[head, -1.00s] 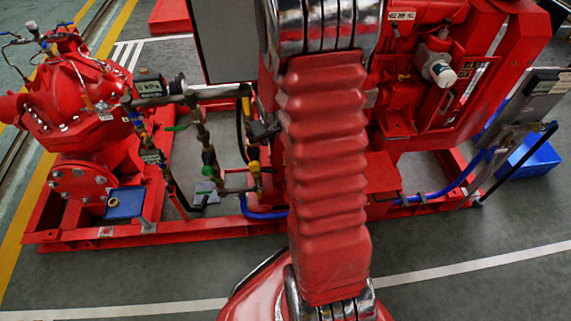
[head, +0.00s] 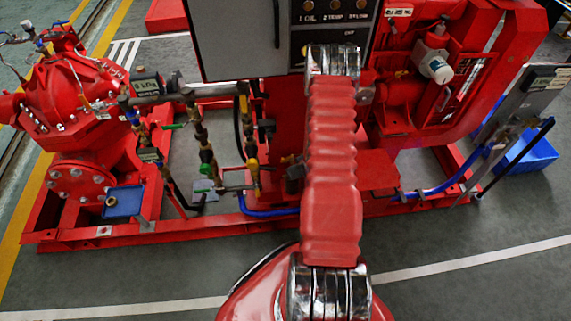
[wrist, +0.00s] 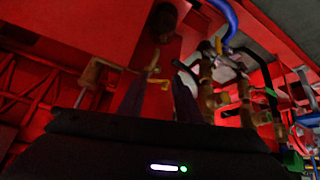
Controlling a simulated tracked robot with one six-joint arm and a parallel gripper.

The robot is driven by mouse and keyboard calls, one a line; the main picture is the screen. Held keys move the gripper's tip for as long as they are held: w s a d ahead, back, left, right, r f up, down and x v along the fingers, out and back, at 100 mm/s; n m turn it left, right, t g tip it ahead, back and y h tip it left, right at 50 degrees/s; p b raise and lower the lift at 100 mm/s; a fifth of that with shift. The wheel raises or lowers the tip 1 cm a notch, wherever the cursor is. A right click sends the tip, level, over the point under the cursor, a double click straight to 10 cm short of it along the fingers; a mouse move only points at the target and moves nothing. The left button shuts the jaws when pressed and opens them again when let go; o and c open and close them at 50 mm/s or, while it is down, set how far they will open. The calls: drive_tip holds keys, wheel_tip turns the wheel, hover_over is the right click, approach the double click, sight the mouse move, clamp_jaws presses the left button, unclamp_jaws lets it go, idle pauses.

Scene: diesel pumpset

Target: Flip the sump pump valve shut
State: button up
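My gripper (wrist: 161,78) shows in the wrist view with its two dark fingers apart. A small brass-yellow valve lever (wrist: 154,61) stands in the gap between the fingertips, in front of a red surface; I cannot tell whether the fingers touch it. No label shows that names it the sump pump valve. In the head view my gripper is hidden behind my arm. A small brownish fitting (head: 293,174) shows there just left of my arm, low on the red pumpset.
Brass pipework (wrist: 207,85) and a blue hose (wrist: 230,20) lie right of the fingers. In the head view, valve pipework (head: 206,150) stands left of my arm, a grey control cabinet (head: 235,40) behind it. The red base rail (head: 150,235) runs along the front; the floor before it is clear.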

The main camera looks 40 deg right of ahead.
sight(284, 160)
drive_tip(key=s+a+f+m+t+h, duration=0.1)
drive_tip(key=s+a+f+t+h, duration=0.2)
drive_tip(key=t, duration=0.7)
wheel_tip(284, 160, down, 2)
drive_tip(key=s+a, duration=0.1)
drive_tip(key=s, duration=0.1)
drive_tip(key=shift+s+f, duration=0.15)
drive_tip(key=shift+s, duration=0.2)
drive_tip(key=shift+w, duration=0.15)
drive_tip(key=x, duration=1.3)
drive_tip(key=shift+w+d, duration=0.2)
drive_tip(key=shift+d, duration=0.05)
drive_tip(key=shift+c, duration=0.3)
clamp_jaws()
